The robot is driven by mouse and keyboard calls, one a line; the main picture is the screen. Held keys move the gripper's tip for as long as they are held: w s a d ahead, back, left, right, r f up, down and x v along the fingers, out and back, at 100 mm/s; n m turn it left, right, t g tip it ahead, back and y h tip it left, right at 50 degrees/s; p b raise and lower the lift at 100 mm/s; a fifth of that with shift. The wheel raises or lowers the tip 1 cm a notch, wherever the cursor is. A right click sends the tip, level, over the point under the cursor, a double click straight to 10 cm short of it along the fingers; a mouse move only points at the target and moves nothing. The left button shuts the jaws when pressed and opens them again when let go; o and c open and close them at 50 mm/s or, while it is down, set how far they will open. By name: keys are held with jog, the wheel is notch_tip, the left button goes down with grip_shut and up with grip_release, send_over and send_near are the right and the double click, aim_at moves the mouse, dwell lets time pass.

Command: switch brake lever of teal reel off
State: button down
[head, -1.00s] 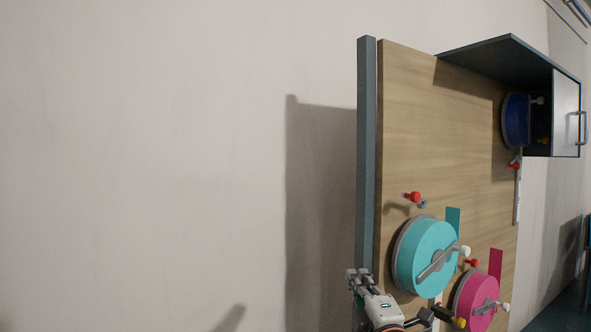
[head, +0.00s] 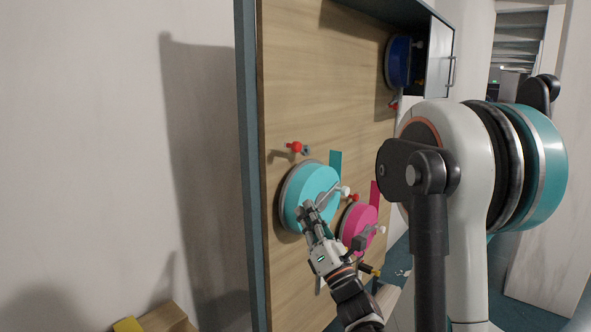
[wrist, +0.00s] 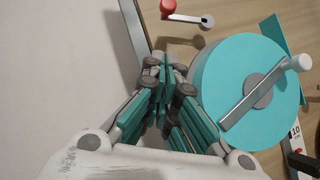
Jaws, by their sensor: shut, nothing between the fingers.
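The teal reel (head: 318,180) is mounted on the upright wooden board, with a grey crank and a white knob. It fills the right of the wrist view (wrist: 222,72). A small lever with a red knob (head: 296,146), apparently its brake lever, sits above and left of the reel; in the wrist view the lever (wrist: 190,16) shows near the top with a grey arm. My gripper (head: 307,209) is shut and empty, overlapping the reel's lower part in the head view. In the wrist view its fingertips (wrist: 165,65) are beside the reel's left edge, apart from the lever.
A pink reel (head: 356,221) with its own red-knobbed lever (head: 354,197) is at lower right. A blue reel (head: 398,62) sits by the dark cabinet (head: 385,8) at top right. A dark rail (head: 247,170) edges the board's left side. Bare board lies above the teal lever.

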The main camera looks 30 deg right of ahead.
jog(key=s+d+r+p+x, duration=0.1)
jog(key=p+x, duration=0.1)
jog(key=x, duration=1.1)
jog(key=shift+d+r+p, duration=0.25)
jog(key=shift+r+p, duration=0.05)
jog(key=shift+r, duration=0.05)
jog(key=shift+s+r, duration=0.1)
jog(key=shift+s, duration=0.05)
jog(key=shift+r+m+h+p, duration=0.3)
jog(key=shift+r+m+h, duration=0.1)
jog(key=shift+m, duration=0.3)
